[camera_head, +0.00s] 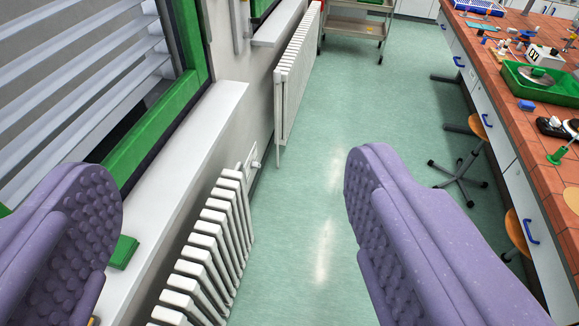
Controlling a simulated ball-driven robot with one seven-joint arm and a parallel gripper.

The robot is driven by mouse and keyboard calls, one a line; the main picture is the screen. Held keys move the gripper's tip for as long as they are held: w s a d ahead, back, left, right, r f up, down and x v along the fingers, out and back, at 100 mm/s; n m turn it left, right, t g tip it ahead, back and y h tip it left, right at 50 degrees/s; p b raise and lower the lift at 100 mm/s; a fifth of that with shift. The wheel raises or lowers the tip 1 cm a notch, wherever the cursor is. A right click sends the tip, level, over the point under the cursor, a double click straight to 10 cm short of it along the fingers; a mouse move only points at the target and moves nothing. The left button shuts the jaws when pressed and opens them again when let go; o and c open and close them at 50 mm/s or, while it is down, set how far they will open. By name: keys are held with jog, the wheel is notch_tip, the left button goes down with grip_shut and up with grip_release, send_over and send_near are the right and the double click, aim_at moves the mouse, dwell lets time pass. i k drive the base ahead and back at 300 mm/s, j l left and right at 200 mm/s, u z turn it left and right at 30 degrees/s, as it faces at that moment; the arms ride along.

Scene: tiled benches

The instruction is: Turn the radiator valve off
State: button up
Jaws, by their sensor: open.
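A white radiator (207,250) stands along the left wall under the window sill, below and between my fingers. At its far end a small white fitting (256,164) sticks out by the wall, which looks like the radiator valve. It is small in the view, and I cannot tell its setting. My gripper (234,180) is open, with its two purple studded fingers wide apart at the left and right. Nothing is between them close by. The valve lies well beyond the fingers, apart from them.
A second white radiator (297,70) stands farther along the wall. A white sill (175,165) and green-framed window are at left. A tiled bench (515,110) with a green tray (540,84) and stools (470,160) line the right. The green floor (330,130) between is clear. A metal cart (355,25) stands behind.

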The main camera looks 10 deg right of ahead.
aim_at(255, 164)
jog(key=i+l+u, duration=0.15)
jog(key=i, duration=0.45)
jog(key=i+l+u, duration=0.15)
jog(key=i+l, duration=0.2)
jog(key=i, duration=0.3)
jog(key=i+l+u, duration=0.1)
jog(key=i+l, duration=0.3)
jog(key=i, duration=0.15)
jog(key=i+l+u, duration=0.15)
jog(key=i+l, duration=0.25)
jog(key=i, duration=0.2)
